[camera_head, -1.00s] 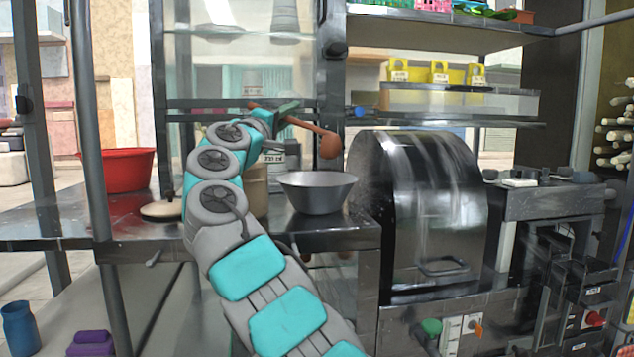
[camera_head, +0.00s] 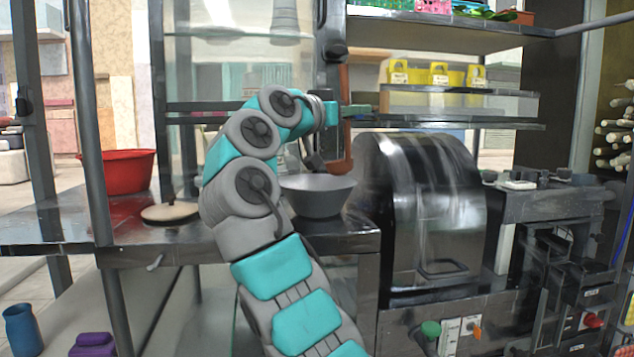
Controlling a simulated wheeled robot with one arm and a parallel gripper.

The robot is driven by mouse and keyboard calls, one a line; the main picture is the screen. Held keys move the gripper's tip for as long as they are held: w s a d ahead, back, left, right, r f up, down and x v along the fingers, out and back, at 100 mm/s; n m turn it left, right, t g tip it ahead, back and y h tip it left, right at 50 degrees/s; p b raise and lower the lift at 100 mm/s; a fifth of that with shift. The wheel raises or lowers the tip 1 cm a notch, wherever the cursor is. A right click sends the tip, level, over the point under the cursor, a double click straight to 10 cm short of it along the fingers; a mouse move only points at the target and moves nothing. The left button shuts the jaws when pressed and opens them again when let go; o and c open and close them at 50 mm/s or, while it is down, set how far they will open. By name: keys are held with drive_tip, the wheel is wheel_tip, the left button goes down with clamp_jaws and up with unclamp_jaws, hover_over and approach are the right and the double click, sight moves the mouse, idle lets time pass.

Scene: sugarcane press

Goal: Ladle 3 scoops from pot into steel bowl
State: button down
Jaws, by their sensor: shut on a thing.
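The steel bowl (camera_head: 318,196) stands upright on the counter, right of my arm. My gripper (camera_head: 354,112) is above the bowl's right side, shut on the brown ladle (camera_head: 345,95). The ladle's handle is upright, and its scoop (camera_head: 339,167) hangs low at the bowl's far right rim. I cannot tell whether the scoop is inside the bowl or behind it, or what it holds. The pot is hidden behind my arm. The bowl's contents do not show.
A round lid (camera_head: 170,211) lies on the counter (camera_head: 130,255) at left, near a red basin (camera_head: 128,170). The dark press machine (camera_head: 425,215) stands close to the right of the bowl. Shelves (camera_head: 460,108) with yellow holders are above it.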

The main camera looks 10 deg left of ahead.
drive_tip(key=m, duration=0.1)
drive_tip(key=d, duration=0.1)
drive_tip(key=d+f+m, duration=0.1)
drive_tip(key=shift+s+d+f+m+g+y, duration=0.1)
drive_tip(key=shift+s+d+m+g+y, duration=0.1)
drive_tip(key=shift+s+m+g+y, duration=0.15)
drive_tip(key=shift+r, duration=1.5)
